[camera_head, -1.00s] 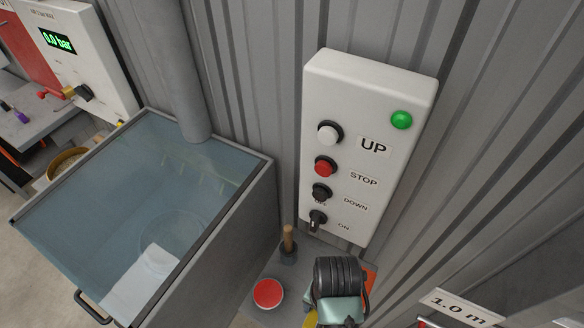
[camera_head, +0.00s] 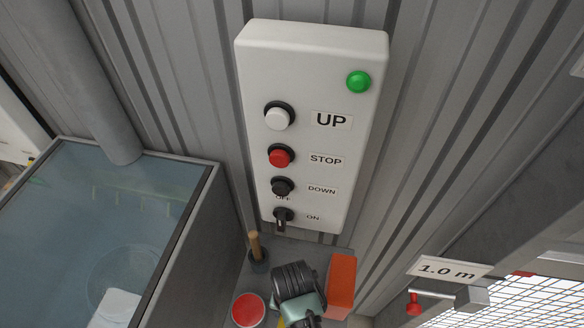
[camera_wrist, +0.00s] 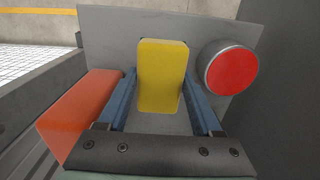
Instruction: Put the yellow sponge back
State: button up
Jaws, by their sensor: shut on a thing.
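The yellow sponge (camera_wrist: 163,75) stands between the blue fingers of my gripper (camera_wrist: 160,92) in the wrist view. The gripper is shut on it. In the head view my gripper (camera_head: 300,312) is low in the picture, over a grey surface (camera_head: 290,254) below the control box. There the wrist hides nearly all of the sponge, and only a sliver of yellow shows. Whether the sponge touches the grey surface cannot be told.
A red-topped round tin (camera_head: 248,310) and an orange block (camera_head: 341,285) flank the gripper. A wooden-handled tool (camera_head: 254,245) stands behind. The control box (camera_head: 312,125) hangs on the ribbed wall above. A water tank (camera_head: 110,235) is at the left.

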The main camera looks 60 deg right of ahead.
jog(key=shift+f, duration=2.9)
jog(key=shift+f, duration=0.1)
jog(key=o, duration=1.3)
jog(key=shift+r, duration=0.2)
